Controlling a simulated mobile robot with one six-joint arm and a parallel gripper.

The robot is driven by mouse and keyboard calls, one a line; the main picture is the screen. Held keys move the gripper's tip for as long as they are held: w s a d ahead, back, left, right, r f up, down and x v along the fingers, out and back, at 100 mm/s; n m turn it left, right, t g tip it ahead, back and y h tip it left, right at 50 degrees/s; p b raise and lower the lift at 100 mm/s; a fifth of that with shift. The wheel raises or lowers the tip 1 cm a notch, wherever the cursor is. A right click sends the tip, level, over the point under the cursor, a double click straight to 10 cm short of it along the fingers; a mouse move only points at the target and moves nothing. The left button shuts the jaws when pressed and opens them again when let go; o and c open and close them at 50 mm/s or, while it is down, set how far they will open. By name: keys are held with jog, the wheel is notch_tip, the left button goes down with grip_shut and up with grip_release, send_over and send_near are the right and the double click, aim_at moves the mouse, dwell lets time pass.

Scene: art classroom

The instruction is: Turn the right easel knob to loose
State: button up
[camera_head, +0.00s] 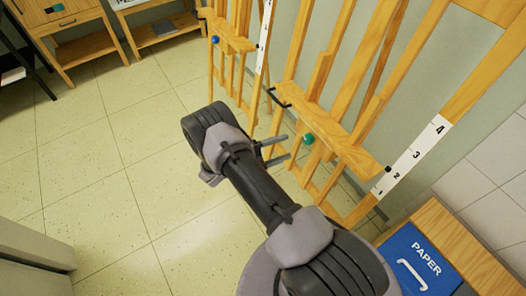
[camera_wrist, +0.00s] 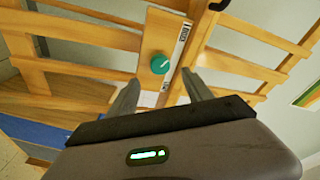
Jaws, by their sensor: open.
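The right easel (camera_head: 355,152) is a wooden frame with a round green knob (camera_head: 308,139) on its lower ledge. In the wrist view the green knob (camera_wrist: 160,64) shows a pale pointer mark and sits beside a white label strip (camera_wrist: 180,45) with small dark lettering, too small to read surely. My gripper (camera_head: 284,149) is open and empty, its fingers pointing at the knob with a gap between. In the wrist view my gripper's fingertips (camera_wrist: 160,78) lie either side of the line to the knob, not touching it.
A left easel (camera_head: 232,42) with a blue knob (camera_head: 215,40) stands farther back. A blue PAPER drawer (camera_head: 418,262) in a wooden cabinet is at lower right. A wooden desk (camera_head: 62,18) is at the far left. The tiled floor (camera_head: 110,150) is clear.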

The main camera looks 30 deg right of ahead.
jog(key=a, duration=0.9)
jog(key=shift+w+p, duration=0.3)
jog(key=shift+w, duration=0.05)
jog(key=shift+r, duration=0.1)
